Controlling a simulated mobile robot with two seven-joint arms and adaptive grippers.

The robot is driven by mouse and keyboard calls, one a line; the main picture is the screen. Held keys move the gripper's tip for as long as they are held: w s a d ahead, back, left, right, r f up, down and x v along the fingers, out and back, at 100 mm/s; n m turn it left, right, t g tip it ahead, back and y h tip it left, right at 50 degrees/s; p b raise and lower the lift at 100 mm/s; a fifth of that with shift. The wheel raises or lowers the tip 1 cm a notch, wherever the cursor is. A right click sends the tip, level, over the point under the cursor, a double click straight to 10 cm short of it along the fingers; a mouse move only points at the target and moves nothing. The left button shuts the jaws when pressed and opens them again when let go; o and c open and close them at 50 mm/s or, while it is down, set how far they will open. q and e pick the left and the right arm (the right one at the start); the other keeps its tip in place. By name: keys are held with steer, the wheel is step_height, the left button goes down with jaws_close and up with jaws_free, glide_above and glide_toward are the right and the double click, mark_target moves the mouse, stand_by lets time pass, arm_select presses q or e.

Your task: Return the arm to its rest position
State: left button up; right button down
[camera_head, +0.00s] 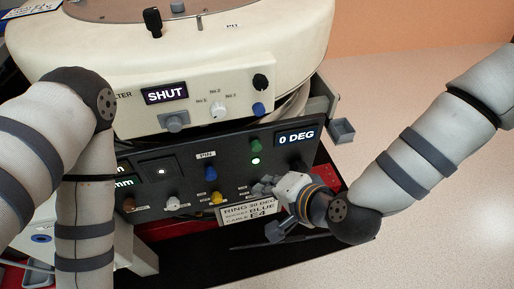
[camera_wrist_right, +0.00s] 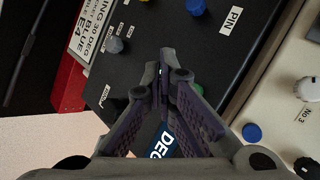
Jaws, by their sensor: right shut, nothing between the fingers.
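My right gripper (camera_head: 268,188) is in front of the right part of the dark control panel (camera_head: 140,155). In the right wrist view its fingers (camera_wrist_right: 165,75) are shut together with nothing between them, and the panel lies behind them. I cannot tell whether the fingertips touch the panel. My right arm (camera_head: 420,160) reaches in from the right edge. My left arm (camera_head: 85,200) bends at the left and runs down out of the picture; its gripper is out of view.
The panel has a blue PIN knob (camera_head: 210,173), a yellow knob (camera_head: 217,197), a green knob (camera_head: 255,145) and a "0 DEG" display (camera_head: 297,138). Above is a cream housing with a "SHUT" display (camera_head: 165,93). A label card (camera_head: 250,213) sits below. The pale speckled surface (camera_head: 420,250) at right is clear.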

steer(key=s+d+f+n+g+h, duration=0.25)
steer(key=s+d+f, duration=0.35)
steer(key=s, duration=0.3)
steer(key=s+d+f+n+g+h, duration=0.1)
steer(key=s+d+f+n+g, duration=0.15)
steer(key=s+d+f, duration=0.5)
steer(key=s+d+n+g+h, duration=0.2)
steer(key=s+d, duration=0.6)
steer(key=s, duration=0.6)
steer(key=r+g+h, duration=0.1)
steer(key=g, duration=0.1)
steer(key=shift+d+g, duration=0.2)
steer(key=shift+g, duration=0.2)
steer(key=shift+f, duration=0.1)
stand_by(0.4)
